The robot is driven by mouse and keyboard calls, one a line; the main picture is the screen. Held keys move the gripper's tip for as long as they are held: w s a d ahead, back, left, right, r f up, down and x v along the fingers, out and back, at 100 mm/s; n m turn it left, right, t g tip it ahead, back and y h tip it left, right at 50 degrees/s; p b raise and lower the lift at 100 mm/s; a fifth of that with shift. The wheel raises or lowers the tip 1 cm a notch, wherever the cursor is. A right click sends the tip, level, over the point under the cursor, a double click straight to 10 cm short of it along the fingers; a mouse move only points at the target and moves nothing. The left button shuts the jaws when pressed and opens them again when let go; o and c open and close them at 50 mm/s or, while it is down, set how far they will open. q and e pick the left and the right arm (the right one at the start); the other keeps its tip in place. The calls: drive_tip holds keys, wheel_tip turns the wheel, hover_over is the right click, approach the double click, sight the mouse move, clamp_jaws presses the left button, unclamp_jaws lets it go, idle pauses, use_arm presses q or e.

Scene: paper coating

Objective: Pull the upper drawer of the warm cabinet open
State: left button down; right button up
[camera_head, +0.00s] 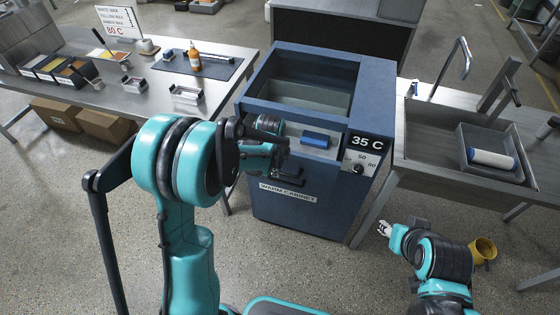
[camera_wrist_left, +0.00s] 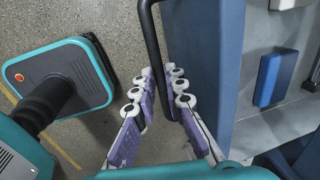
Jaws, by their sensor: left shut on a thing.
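The dark blue warm cabinet (camera_head: 300,213) stands in the middle of the head view, with a "35 C" display. Its upper drawer is pulled out at least partly. Its pale grey inside shows a blue block (camera_head: 316,139), also seen in the left wrist view (camera_wrist_left: 268,78). The drawer front (camera_wrist_left: 205,60) is a blue panel with a black bar handle (camera_wrist_left: 152,40). My left gripper (camera_wrist_left: 165,90) is shut on this handle, with purple-padded fingers on either side. In the head view my left arm partly hides the gripper and drawer front. My right gripper (camera_head: 385,228) is low, right of the cabinet, away from the drawer.
At right, a grey bench (camera_head: 440,140) holds a tray with a white roll (camera_head: 492,159). A yellow bucket (camera_head: 482,250) is on the floor. Floor before the cabinet is clear.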

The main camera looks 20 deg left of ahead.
use_arm(q)
drive_tip(key=s, duration=2.1)
drive_tip(key=shift+a, duration=0.35)
drive_tip(key=c, duration=1.6)
unclamp_jaws()
drive_tip(key=r, duration=0.4)
drive_tip(key=s+r, duration=0.1)
drive_tip(key=r, duration=0.3)
drive_tip(key=s+r, duration=0.1)
drive_tip(key=r, duration=0.2)
drive_tip(key=shift+s+r, duration=0.2)
drive_tip(key=shift+r, duration=0.2)
drive_tip(key=w+r+n+t, duration=0.1)
drive_tip(key=n, duration=0.5)
drive_tip(key=r+n+t, duration=0.1)
drive_tip(key=n+t, duration=0.1)
drive_tip(key=n, duration=0.4)
drive_tip(key=w+r+n+t, duration=0.1)
drive_tip(key=n+t, duration=0.1)
drive_tip(key=n, duration=0.4)
drive_tip(key=shift+w+d+r, duration=0.2)
drive_tip(key=shift+w, duration=0.15)
